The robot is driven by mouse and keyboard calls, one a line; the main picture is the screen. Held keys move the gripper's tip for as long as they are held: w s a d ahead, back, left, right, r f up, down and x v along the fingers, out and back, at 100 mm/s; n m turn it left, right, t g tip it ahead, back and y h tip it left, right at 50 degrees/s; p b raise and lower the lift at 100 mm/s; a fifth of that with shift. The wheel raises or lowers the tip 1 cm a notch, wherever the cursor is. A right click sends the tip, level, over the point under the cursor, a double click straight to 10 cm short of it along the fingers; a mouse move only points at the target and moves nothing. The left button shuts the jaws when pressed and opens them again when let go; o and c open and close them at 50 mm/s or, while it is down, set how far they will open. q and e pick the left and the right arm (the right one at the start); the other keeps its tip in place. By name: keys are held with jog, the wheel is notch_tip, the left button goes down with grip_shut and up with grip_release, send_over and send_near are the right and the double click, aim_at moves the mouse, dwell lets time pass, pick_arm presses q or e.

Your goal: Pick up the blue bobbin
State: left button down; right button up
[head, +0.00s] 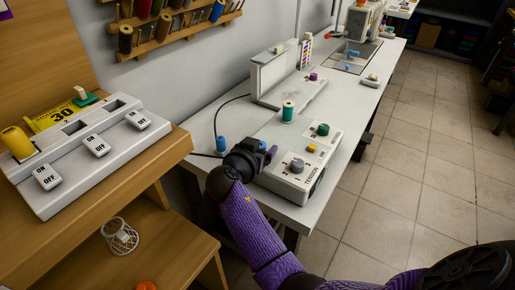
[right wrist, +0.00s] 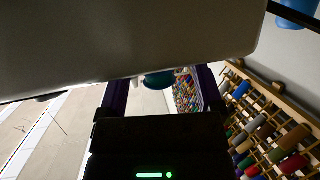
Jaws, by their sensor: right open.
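A small blue bobbin (head: 221,144) stands on the white table near its left front edge. A blue rounded thing at the top right corner of the right wrist view (right wrist: 296,12) looks like the same bobbin, partly cut off. My right gripper (head: 268,153) is just right of the bobbin, beside the tension box, apart from the bobbin. In the right wrist view its two fingers (right wrist: 162,90) are spread, and a teal thing shows beyond them. Its fingertips are small and dark in the head view. My left gripper is not in view.
The tension box (head: 297,165) with knobs stands right of my gripper. A teal spool (head: 288,112) stands behind it. A switch panel (head: 90,150) is on the wooden bench at left. A thread rack (head: 170,28) hangs on the wall. A dark cable runs behind the bobbin.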

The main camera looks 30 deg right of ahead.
jog(key=x, duration=0.2)
jog(key=shift+w+d+b, duration=0.1)
jog(key=shift+d+b, duration=0.15)
jog(key=shift+b, duration=0.05)
grip_shut()
